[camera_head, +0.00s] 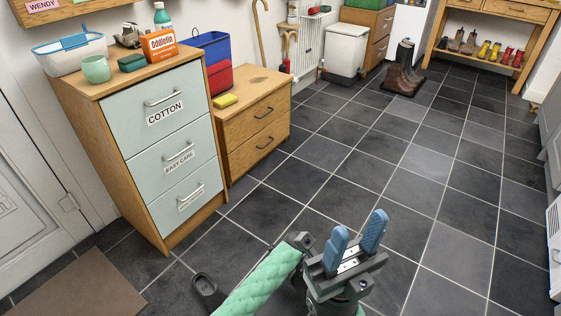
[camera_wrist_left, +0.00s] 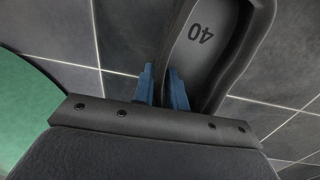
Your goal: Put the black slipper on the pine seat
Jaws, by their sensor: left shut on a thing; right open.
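The black slipper (camera_head: 205,290) shows partly at the bottom of the head view, beside my green-sleeved arm. In the left wrist view the slipper (camera_wrist_left: 205,55) has a grey insole marked 40. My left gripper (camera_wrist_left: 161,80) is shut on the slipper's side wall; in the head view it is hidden. My right gripper (camera_head: 355,238) is open and empty, blue fingers pointing up, above the floor. A low wooden unit (camera_head: 262,90) with two drawers stands beyond the tall cabinet; a wooden bench (camera_head: 497,10) stands at the far right. I cannot tell which is the pine seat.
A yellow sponge (camera_head: 225,101) and a red-and-blue container (camera_head: 217,78) are on or beside the low unit. The tall cabinet (camera_head: 120,85) stands close on the left. Brown boots (camera_head: 397,80) stand on a dark mat farther back.

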